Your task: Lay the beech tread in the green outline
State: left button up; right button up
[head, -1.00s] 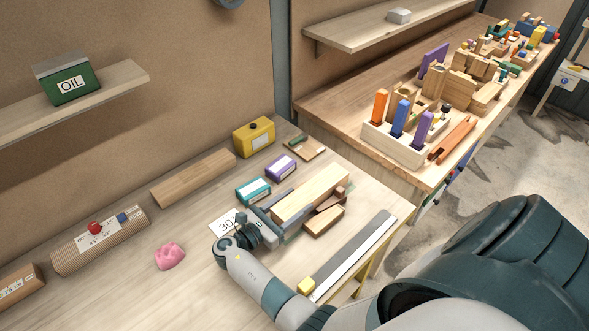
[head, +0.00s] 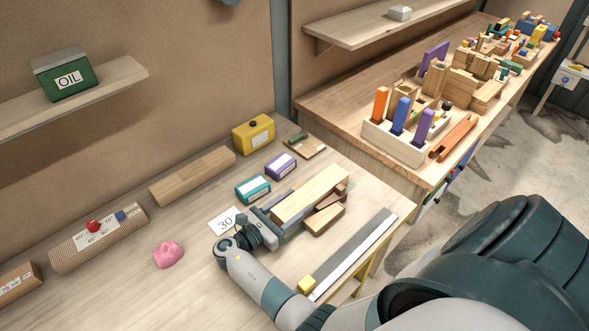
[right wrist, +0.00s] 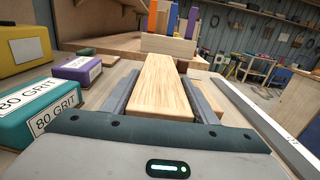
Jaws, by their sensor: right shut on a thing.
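The beech tread (head: 312,193) is a long pale wooden block. My right gripper (right wrist: 162,92) is shut on it, with one finger along each long side, and the block points away from the wrist in the right wrist view. In the head view the tread is over the right part of the near bench, close above or on brown wooden pieces (head: 326,219); I cannot tell whether it touches them. I cannot make out the green outline clearly; the tread and gripper cover much of that area. My left gripper is not in view.
Teal (head: 253,188) and purple (head: 281,166) grit boxes and a yellow box (head: 253,134) stand beyond the gripper. A metal straightedge (head: 350,255) with a yellow end lies along the right bench edge. A pink lump (head: 168,254) lies left; bench around it is clear.

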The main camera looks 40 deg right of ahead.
jog(key=shift+f, duration=0.25)
jog(key=o, duration=1.5)
jog(key=shift+o, duration=0.7)
